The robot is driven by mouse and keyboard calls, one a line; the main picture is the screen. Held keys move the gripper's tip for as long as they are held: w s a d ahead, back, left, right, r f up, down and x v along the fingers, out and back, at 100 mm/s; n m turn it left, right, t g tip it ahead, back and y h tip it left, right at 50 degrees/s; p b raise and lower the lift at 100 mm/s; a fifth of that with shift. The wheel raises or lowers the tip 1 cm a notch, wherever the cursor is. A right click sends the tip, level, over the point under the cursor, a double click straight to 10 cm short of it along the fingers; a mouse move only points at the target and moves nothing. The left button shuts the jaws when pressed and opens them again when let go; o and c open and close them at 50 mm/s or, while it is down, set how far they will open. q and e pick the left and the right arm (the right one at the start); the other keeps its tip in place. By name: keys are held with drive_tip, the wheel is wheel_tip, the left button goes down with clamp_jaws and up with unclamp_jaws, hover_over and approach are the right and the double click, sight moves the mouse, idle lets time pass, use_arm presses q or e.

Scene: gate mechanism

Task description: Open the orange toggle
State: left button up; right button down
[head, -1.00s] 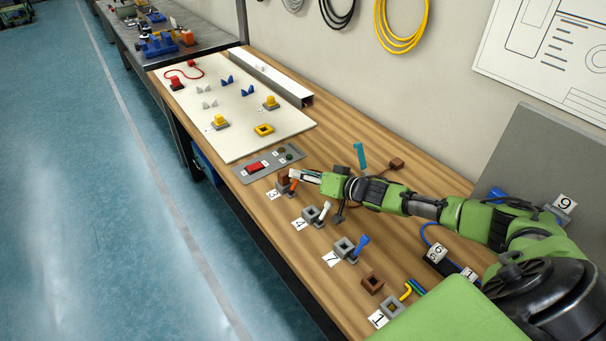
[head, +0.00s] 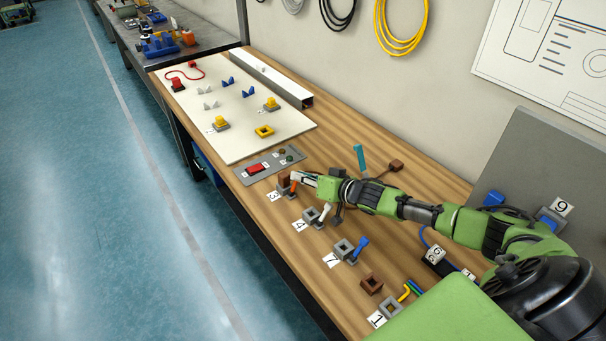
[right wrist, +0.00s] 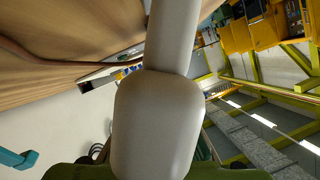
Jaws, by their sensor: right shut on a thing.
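The orange toggle (head: 294,187) is a small lever beside a brown block (head: 284,181), next to the label 3 on the wooden table. My right gripper (head: 296,176) reaches in from the right, with its pale fingertips at the top of the toggle. It is shut on the toggle, and the fingers partly hide the toggle's upper end. In the right wrist view, a pale grey finger (right wrist: 160,115) fills the middle and hides the toggle. My left gripper is in neither view.
A toggle with a white lever (head: 324,211) by label 4 and one with a blue lever (head: 360,245) by label 7 stand nearer me. A grey panel with a red button (head: 256,168) lies just beyond. A thin teal upright piece (head: 360,158) stands behind my wrist.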

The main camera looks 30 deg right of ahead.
drive_tip(key=shift+s+a+r+n+h+p, duration=0.1)
drive_tip(key=shift+a+r+n+h+p, duration=0.2)
drive_tip(key=shift+a+n+p, duration=0.25)
drive_tip(key=shift+a+r+n+h+p, duration=0.2)
drive_tip(key=shift+a+n+h+p, duration=0.1)
drive_tip(key=shift+p, duration=0.4)
drive_tip(key=shift+a+n+h+p, duration=0.4)
drive_tip(key=shift+a+n+p, duration=0.1)
drive_tip(key=shift+a+n, duration=0.35)
drive_tip(key=shift+s+a+f+n+h, duration=0.1)
drive_tip(key=shift+a+f+n+h, duration=0.2)
drive_tip(key=shift+a+n+h, duration=0.55)
drive_tip(key=shift+s+a+f+n+h+b, duration=0.1)
drive_tip(key=shift+a+f+n+h+b, duration=0.1)
drive_tip(key=shift+a+n+h+b, duration=0.4)
drive_tip(key=shift+a+f+n+h+b, duration=0.2)
drive_tip(key=shift+a+n+h+b, duration=0.15)
drive_tip(key=shift+n+b, duration=0.4)
drive_tip(key=c, duration=2.1)
unclamp_jaws()
